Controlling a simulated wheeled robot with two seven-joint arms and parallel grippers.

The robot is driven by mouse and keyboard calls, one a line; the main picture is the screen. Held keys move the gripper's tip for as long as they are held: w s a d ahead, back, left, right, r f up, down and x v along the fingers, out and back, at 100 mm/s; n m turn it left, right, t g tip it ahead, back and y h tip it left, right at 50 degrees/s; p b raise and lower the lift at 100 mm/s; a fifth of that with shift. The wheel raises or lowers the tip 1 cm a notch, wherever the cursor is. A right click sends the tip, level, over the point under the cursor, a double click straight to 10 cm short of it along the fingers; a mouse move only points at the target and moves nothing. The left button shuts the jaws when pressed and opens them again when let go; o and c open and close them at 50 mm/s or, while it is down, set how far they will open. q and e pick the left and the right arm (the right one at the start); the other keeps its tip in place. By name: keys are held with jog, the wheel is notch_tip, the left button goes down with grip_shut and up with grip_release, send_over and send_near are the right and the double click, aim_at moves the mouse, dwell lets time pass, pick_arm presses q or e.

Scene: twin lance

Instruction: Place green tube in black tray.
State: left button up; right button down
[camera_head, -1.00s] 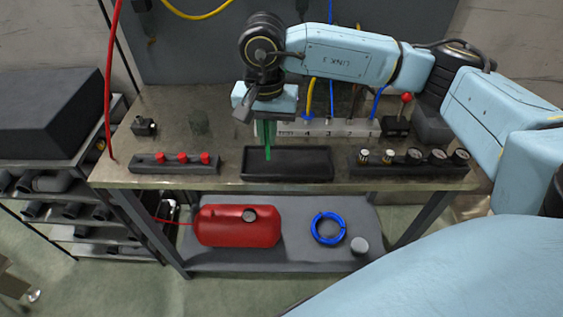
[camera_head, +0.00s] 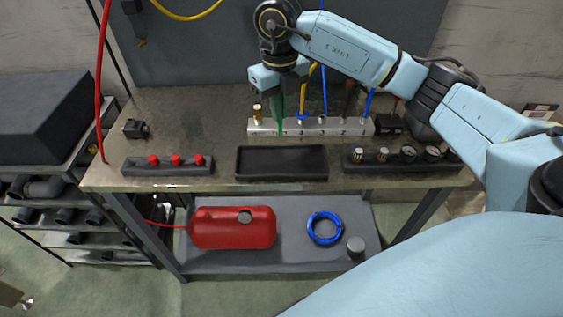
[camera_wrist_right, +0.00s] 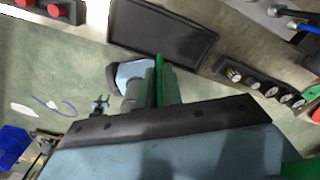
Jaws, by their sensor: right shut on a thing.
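The green tube (camera_head: 281,130) is in the jaws of my right gripper (camera_head: 279,104), hanging down roughly upright. In the head view its lower end shows in front of the pale block, above and behind the black tray. The black tray (camera_head: 281,163) lies empty near the bench's front edge, between two dark racks. In the right wrist view the tube (camera_wrist_right: 159,76) shows as a thin bright green strip between the dark green fingers, and the tray (camera_wrist_right: 165,30) lies beyond it. How much of the tube the fingers hide I cannot tell. My left gripper is not in view.
A pale block (camera_head: 340,126) with blue and yellow lines stands behind the tray. A rack with red knobs (camera_head: 168,165) is left of it, and a rack with gauges (camera_head: 403,160) is right. A red tank (camera_head: 234,227) sits on the lower shelf.

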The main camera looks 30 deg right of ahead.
jog(key=shift+d+m, duration=0.2)
jog(key=shift+m, duration=0.4)
jog(key=shift+f, duration=0.15)
send_over(282, 163)
jog(key=shift+m, duration=0.3)
notch_tip(282, 163, down, 10)
jog(key=shift+w+r, duration=0.1)
jog(key=shift+r, duration=0.05)
jog(key=shift+f, duration=0.2)
jog(key=c, duration=1.6)
grip_release()
jog(key=shift+r, duration=0.1)
notch_tip(282, 163, up, 12)
jog(key=shift+r, duration=0.15)
